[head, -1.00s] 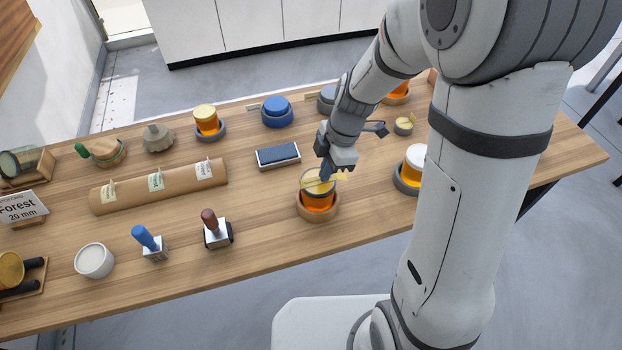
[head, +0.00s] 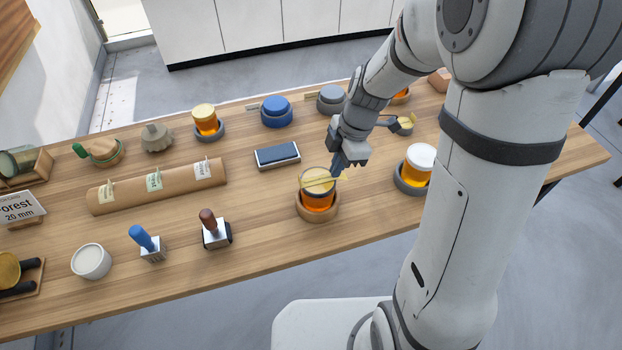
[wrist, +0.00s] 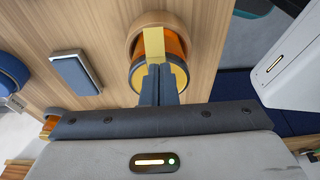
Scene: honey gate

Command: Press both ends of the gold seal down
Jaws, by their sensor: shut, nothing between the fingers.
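A honey jar (head: 317,203) with amber contents stands in a round wooden holder (head: 318,216) near the table's middle. The gold seal (head: 322,183) is a thin strip lying across its lid, its right end sticking out past the rim. My gripper (head: 337,172) is shut and empty, pointing down at the right side of the lid, by the strip's right part. In the wrist view, the shut fingers (wrist: 160,82) lie over the lid and hide part of the gold seal (wrist: 154,40). I cannot tell whether the fingertips touch the strip.
A white-lidded jar (head: 420,160) stands to the right in a grey holder. A blue pad (head: 277,155) lies behind left. Two stamps, with brown (head: 210,221) and blue (head: 143,239) handles, stand to the left. The table in front of the jar is clear.

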